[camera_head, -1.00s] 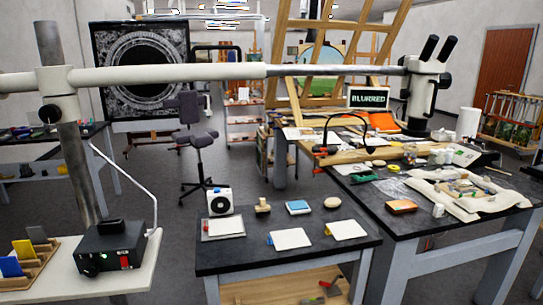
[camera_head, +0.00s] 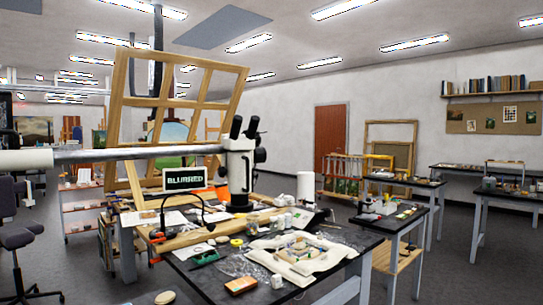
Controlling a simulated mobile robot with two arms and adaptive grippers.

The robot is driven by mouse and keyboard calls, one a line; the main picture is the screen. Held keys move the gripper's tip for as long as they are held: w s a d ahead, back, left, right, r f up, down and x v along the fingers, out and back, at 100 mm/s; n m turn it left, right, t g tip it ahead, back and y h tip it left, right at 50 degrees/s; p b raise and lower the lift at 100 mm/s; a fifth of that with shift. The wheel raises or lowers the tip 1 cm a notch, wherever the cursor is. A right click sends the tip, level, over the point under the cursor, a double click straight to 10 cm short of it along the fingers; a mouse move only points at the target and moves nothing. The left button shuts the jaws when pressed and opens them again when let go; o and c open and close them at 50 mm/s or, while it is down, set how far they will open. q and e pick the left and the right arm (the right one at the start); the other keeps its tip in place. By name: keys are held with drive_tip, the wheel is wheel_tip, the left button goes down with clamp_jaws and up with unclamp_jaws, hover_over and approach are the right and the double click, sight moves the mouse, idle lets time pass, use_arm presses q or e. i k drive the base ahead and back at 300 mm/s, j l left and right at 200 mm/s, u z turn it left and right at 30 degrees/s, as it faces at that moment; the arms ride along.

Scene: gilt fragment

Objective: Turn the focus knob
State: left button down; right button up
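A white stereo microscope head (camera_head: 240,165) with two black eyepieces hangs at the end of a long horizontal boom arm (camera_head: 100,153) that comes in from the left. A dark knob (camera_head: 260,155) shows on the right side of the head. A small screen (camera_head: 185,179) beside the microscope reads "BLURRED" in green letters. Neither of my grippers is in view.
A white cylinder (camera_head: 305,188) stands behind. A wooden frame leans at the back.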

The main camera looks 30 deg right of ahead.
sight(260, 154)
drive_tip(key=l+u, duration=0.4)
drive_tip(key=l, duration=3.85)
